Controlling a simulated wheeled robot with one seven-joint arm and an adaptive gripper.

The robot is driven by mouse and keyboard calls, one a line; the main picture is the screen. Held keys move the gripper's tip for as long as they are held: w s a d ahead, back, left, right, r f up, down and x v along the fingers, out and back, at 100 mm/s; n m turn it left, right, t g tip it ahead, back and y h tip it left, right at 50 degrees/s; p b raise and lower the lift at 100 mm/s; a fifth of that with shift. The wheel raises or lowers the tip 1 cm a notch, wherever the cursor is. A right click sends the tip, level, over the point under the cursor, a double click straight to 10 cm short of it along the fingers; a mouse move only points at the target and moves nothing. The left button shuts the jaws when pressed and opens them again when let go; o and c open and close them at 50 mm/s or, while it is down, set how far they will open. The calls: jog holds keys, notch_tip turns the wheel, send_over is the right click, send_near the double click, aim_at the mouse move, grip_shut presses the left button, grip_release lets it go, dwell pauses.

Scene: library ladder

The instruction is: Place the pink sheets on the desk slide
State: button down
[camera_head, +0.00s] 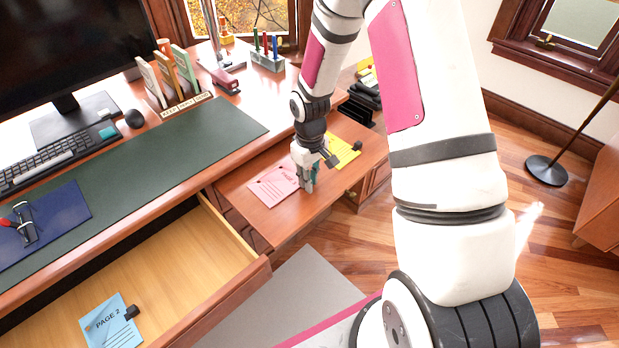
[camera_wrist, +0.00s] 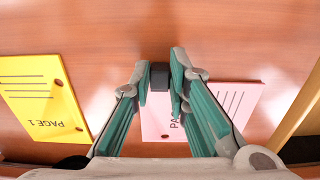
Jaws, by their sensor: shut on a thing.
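The pink sheets (camera_head: 272,186) are at the left part of the pulled-out desk slide (camera_head: 285,222), and they look flat on its wooden top; I cannot tell if a small gap is under them. My gripper (camera_head: 307,186) is low over the slide at the right edge of the pink sheets. In the wrist view my gripper (camera_wrist: 162,80) is shut on the black clip (camera_wrist: 160,76) at the edge of the pink sheets (camera_wrist: 237,98). The fingers hide part of the sheets and their print.
Yellow sheets (camera_head: 343,150) with a black clip lie on the slide to the right of my gripper, marked "PAGE 1" in the wrist view (camera_wrist: 40,100). Blue sheets (camera_head: 110,322) lie in the open drawer (camera_head: 190,262). A file holder (camera_head: 172,80) stands on the desk.

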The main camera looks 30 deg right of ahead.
jog(key=shift+f, duration=0.15)
jog(key=c, duration=1.5)
grip_release()
jog(key=shift+c, duration=0.2)
